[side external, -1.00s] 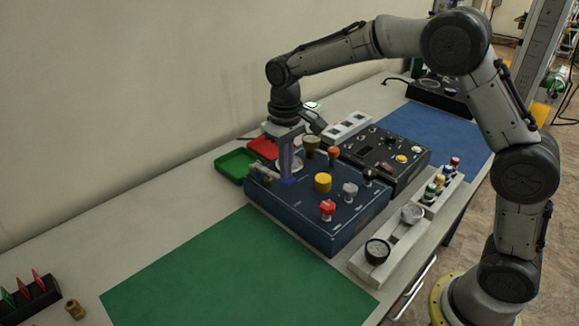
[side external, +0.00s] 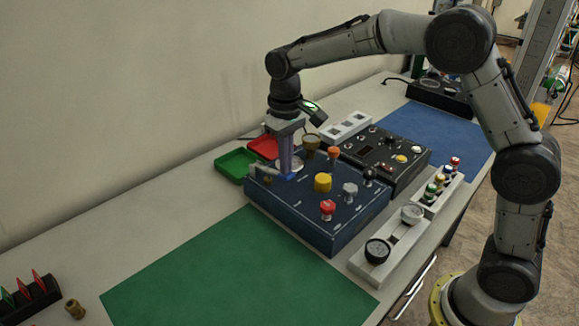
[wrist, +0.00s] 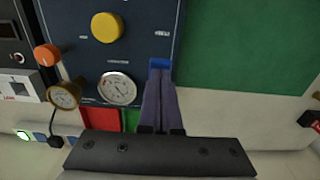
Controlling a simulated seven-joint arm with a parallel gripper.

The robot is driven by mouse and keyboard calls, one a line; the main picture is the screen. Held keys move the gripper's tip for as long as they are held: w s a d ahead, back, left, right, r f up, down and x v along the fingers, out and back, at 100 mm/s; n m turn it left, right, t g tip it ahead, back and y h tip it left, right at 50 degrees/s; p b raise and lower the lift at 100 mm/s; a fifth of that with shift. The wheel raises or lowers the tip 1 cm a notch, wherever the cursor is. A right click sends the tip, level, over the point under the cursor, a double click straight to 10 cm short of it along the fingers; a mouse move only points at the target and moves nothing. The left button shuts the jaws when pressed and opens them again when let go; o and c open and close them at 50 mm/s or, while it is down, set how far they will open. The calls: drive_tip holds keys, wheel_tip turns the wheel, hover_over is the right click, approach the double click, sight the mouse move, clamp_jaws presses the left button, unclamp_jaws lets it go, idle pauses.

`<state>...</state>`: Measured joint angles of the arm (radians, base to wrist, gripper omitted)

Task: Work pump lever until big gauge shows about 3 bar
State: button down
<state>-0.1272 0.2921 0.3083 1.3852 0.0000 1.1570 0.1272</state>
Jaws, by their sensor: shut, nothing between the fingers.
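The dark blue pump panel (side external: 318,217) stands on the bench. My gripper (side external: 287,174) points down over its far left part, fingers together and empty. In the wrist view my fingertips (wrist: 160,68) are at a bright blue piece (wrist: 160,62) near the panel's edge. I cannot tell whether they touch it, or whether it is the pump lever. The big white-faced gauge (wrist: 117,88) is beside the fingers; its reading is too small to make out.
The green mat (side external: 235,270) is clear.

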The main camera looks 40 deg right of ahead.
wheel_tip(320, 180, up, 7)
idle(0.7)
drive_tip(key=s+d+r+t, duration=0.3)
drive_tip(key=s+d+r, duration=0.1)
drive_tip(key=s+r, duration=0.8)
drive_tip(key=s+d+f+t, duration=0.1)
drive_tip(key=s+f, duration=0.5)
drive_tip(key=s, duration=0.2)
drive_tip(key=s+f+t, duration=0.1)
drive_tip(key=s+f, duration=0.5)
drive_tip(key=s, duration=0.3)
drive_tip(key=shift+d+t, duration=0.3)
drive_tip(key=shift+d, duration=0.1)
idle(0.6)
